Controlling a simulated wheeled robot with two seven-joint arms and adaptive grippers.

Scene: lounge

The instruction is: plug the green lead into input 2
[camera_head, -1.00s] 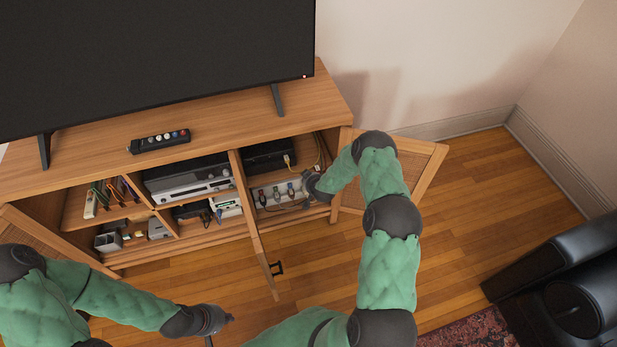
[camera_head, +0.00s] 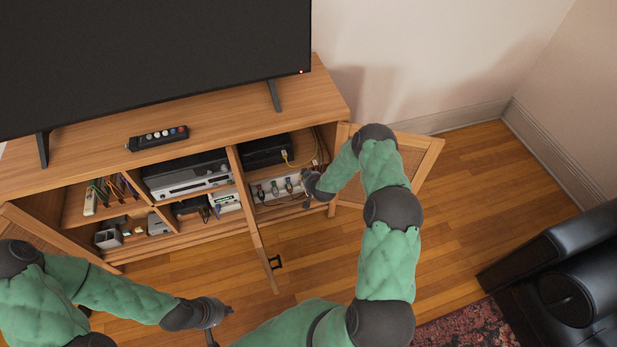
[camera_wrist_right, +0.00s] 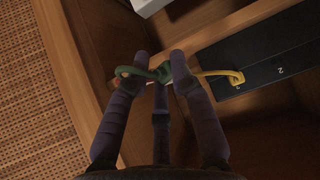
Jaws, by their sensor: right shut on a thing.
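My right gripper (camera_wrist_right: 160,58) is shut on the green lead (camera_wrist_right: 128,71), with the lead's dark green end between the fingers. In the head view this gripper (camera_head: 310,183) reaches into the right compartment of the cabinet. The black box (camera_wrist_right: 272,55) with the inputs lies just right of the fingers in the wrist view. A "2" is printed on it. A yellow lead (camera_wrist_right: 218,73) is plugged in beside a smaller mark. The green lead's end is apart from the box. My left gripper (camera_head: 220,324) is in front of the cabinet, fingers apart and empty.
The open cabinet door (camera_head: 415,160) stands right of my right arm. A white power strip (camera_head: 275,188) with several plugs lies in the compartment. The middle door (camera_head: 262,250) juts forward. A remote (camera_head: 158,138) lies on top, below the television (camera_head: 150,60).

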